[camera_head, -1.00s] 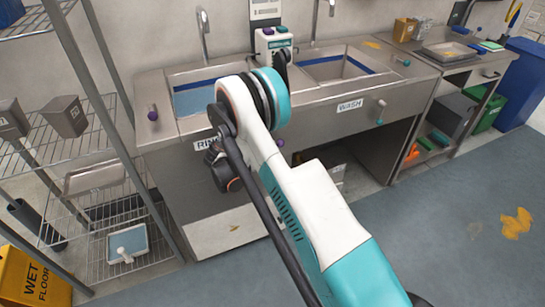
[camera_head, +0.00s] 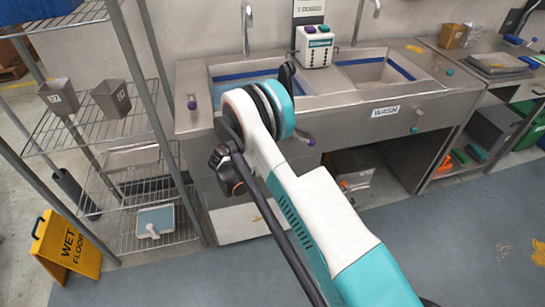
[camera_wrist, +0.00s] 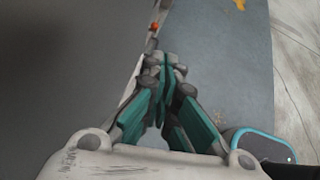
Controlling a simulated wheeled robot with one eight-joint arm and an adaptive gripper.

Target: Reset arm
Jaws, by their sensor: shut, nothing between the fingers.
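My gripper (camera_wrist: 165,68) shows in the wrist view with its teal and grey fingers together and nothing between them. Below it in that view is blue-grey floor, with a dark grey surface filling the left side. In the head view my white and teal arm rises from the lower right and bends near the front of the steel sink unit (camera_head: 345,102). My gripper is not clearly seen in the head view.
A wire shelf rack (camera_head: 158,150) stands left of the sinks, with grey bins (camera_head: 110,98) on it. A yellow wet floor sign (camera_head: 66,247) stands at the lower left. A white dispenser (camera_head: 314,46) sits behind the sinks. Open floor (camera_head: 455,240) lies at the right.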

